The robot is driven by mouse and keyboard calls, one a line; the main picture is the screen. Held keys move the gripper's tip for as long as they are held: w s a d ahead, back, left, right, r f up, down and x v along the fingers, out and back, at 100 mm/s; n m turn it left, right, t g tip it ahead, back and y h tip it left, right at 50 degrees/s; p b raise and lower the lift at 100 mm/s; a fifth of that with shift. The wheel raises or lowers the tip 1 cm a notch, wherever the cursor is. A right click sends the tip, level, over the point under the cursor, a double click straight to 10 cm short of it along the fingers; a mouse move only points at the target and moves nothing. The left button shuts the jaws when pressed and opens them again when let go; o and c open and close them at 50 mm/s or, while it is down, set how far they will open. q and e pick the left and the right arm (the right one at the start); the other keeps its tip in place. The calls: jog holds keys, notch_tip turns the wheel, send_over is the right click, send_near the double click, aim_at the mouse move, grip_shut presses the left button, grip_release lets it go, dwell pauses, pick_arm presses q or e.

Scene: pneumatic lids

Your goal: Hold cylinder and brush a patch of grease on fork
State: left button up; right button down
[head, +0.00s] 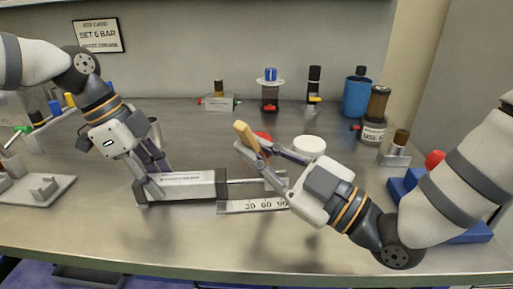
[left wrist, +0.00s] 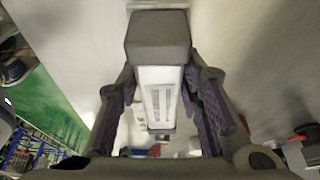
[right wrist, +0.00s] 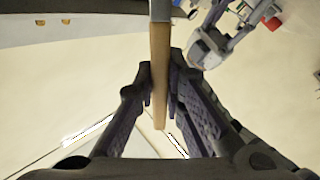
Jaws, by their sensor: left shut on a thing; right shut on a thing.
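The fork (head: 274,182) seems to be at the rod's right end, partly hidden by my right gripper. My right gripper (head: 262,152) is shut on a brush with a wooden handle (head: 246,134), held above the fork area. The handle (right wrist: 160,75) crosses between the fingers in the right wrist view. I cannot make out the bristles.
A marked scale plate (head: 250,207) lies before the rod. A white round lid (head: 310,146) and a red round thing (head: 262,135) are behind my right gripper. A blue canister (head: 356,97) and small fittings stand at the back. The front of the bench is clear.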

jog(key=shift+w+a+f, duration=0.15)
jog(key=shift+w, duration=0.85)
jog(key=shift+r, duration=3.55)
pick_arm(q)
jog(key=o, duration=1.1)
jog(key=shift+o, duration=0.2)
